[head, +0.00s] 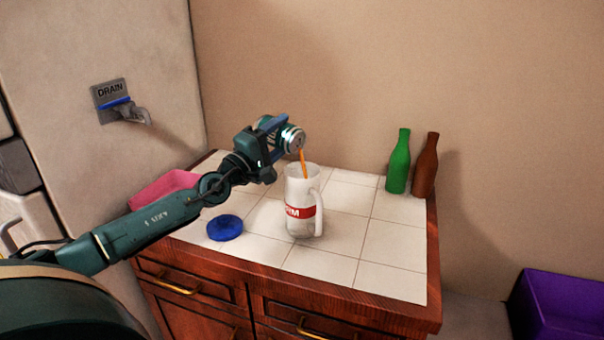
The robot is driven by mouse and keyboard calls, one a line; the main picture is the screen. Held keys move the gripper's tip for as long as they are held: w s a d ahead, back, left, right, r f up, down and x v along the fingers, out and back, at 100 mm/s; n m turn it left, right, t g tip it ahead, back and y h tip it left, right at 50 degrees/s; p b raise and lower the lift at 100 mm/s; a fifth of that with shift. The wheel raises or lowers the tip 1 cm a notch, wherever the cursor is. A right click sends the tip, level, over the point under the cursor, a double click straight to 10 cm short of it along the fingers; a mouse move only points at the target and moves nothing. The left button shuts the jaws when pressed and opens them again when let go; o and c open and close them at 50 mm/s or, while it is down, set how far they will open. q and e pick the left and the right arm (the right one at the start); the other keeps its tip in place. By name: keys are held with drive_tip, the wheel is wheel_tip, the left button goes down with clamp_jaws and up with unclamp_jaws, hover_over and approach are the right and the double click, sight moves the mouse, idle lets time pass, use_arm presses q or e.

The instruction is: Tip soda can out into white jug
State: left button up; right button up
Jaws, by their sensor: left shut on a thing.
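My left gripper (264,146) is shut on the soda can (291,137), a silvery can held tilted on its side above the counter. The can's top faces right and down. An orange stream (303,163) runs from it down into the mouth of the white jug (302,190). The jug stands upright on the tiled counter, with a red band and its handle on the right. The can is above the jug's rim and apart from it. The liquid level inside the jug cannot be seen. My right gripper is not in view.
A blue round lid (225,228) lies left of the jug. A pink box (165,189) is behind my left arm. A green bottle (398,162) and a brown bottle (426,166) stand at the back right. A purple bin (560,305) is at lower right. The tiles (385,265) at front right are clear.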

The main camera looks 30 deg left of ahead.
use_arm(q)
drive_tip(key=shift+d+f+m+h+b, duration=0.15)
drive_tip(key=shift+f+m+h+b, duration=0.2)
drive_tip(key=shift+m+b, duration=0.6)
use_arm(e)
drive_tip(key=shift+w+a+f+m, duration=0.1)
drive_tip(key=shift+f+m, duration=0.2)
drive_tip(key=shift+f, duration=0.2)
use_arm(q)
drive_tip(key=shift+f+m+b, duration=0.15)
drive_tip(key=shift+m+b, duration=0.15)
drive_tip(key=shift+m, duration=0.15)
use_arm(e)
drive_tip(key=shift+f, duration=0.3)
use_arm(q)
drive_tip(key=shift+d+r+m+g+h+b, duration=0.15)
drive_tip(key=shift+m+h, duration=0.1)
drive_tip(key=shift+m, duration=0.3)
drive_tip(key=shift+d+r+m+g+h+b, duration=0.1)
drive_tip(key=shift+r+m+g+h+b, duration=0.1)
drive_tip(key=shift+m, duration=0.35)
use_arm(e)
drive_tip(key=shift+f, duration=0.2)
use_arm(q)
drive_tip(key=shift+d+r+m, duration=0.1)
drive_tip(key=shift+m, duration=0.4)
